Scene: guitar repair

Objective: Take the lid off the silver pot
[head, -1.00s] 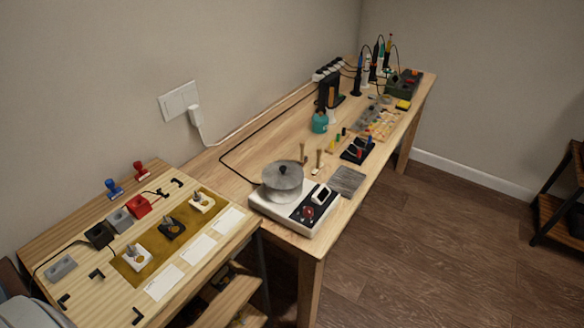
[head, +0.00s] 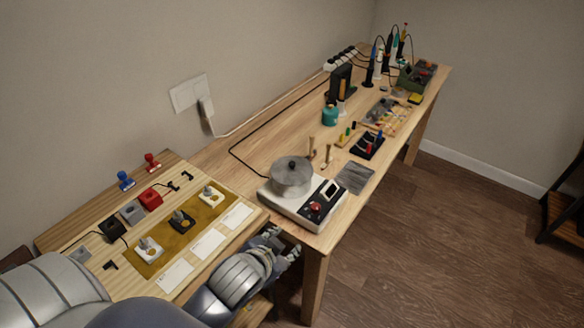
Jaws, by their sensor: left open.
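The silver pot (head: 290,186) stands on a white hot plate (head: 303,211) at the near end of the long wooden bench. Its lid (head: 282,163), with a dark knob on top, sits on the pot. My left gripper (head: 290,247) is open and low, in front of the bench's near left corner, below and apart from the pot. I see nothing held in it. My right gripper is out of view.
A grey mat (head: 355,178) lies right of the hot plate, and two small wooden-handled tools stand behind it. A teal canister (head: 330,115) stands farther back. The near-left table holds stamps and switch blocks. Bare bench lies left of the pot.

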